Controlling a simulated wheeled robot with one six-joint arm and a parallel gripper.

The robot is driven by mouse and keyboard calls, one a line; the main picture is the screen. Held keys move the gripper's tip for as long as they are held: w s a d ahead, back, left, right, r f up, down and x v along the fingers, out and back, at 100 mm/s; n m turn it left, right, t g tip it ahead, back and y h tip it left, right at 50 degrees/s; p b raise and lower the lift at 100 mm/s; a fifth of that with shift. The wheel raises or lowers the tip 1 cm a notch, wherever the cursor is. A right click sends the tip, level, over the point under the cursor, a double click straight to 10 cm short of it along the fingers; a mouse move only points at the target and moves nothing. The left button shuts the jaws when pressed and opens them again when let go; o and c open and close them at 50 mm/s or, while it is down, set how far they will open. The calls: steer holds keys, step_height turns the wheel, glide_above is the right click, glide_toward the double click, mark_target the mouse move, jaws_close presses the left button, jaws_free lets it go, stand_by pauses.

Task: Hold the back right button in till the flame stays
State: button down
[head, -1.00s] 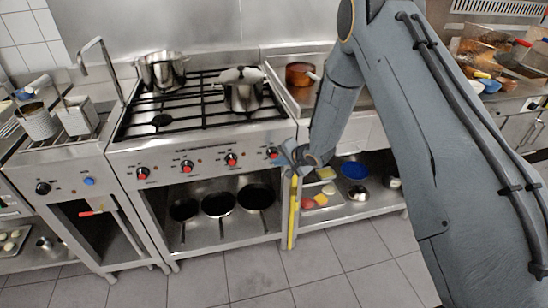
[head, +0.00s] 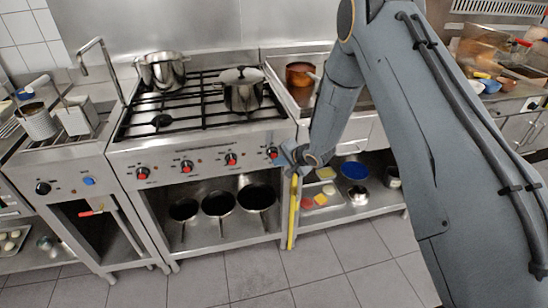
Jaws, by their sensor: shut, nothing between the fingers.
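The gas stove (head: 200,140) has a row of red-and-black knobs on its front panel. The rightmost knob (head: 272,153) is at the panel's right end. My gripper (head: 284,158) is shut and empty, with its tip at or right beside this knob. I cannot tell whether it touches or presses anything, and the small buttons are too small to tell apart. A lidded steel pot (head: 242,95) stands on the right side of the hob and hides the burner beneath it. I see no flame.
An open steel pot (head: 162,72) stands at the hob's back left. Several black pans (head: 218,204) lie on the shelf below. A yellow upright bar (head: 293,212) is just below my gripper. The floor in front is clear.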

steer(key=shift+w, duration=0.15)
steer(key=shift+w+a, duration=0.15)
steer(key=shift+w, duration=0.1)
steer(key=shift+w, duration=0.35)
stand_by(0.8)
steer(key=shift+s, duration=0.15)
stand_by(3.5)
steer(key=shift+s, duration=0.6)
steer(key=shift+s+d+p, duration=0.3)
steer(key=shift+s+p, duration=0.15)
steer(key=shift+s, duration=0.35)
steer(key=shift+s+d+p, duration=0.25)
steer(key=shift+s+p, duration=0.15)
steer(key=shift+s, duration=0.4)
steer(key=shift+s+d+p, duration=0.3)
steer(key=shift+s+p, duration=0.15)
steer(key=shift+s, duration=0.35)
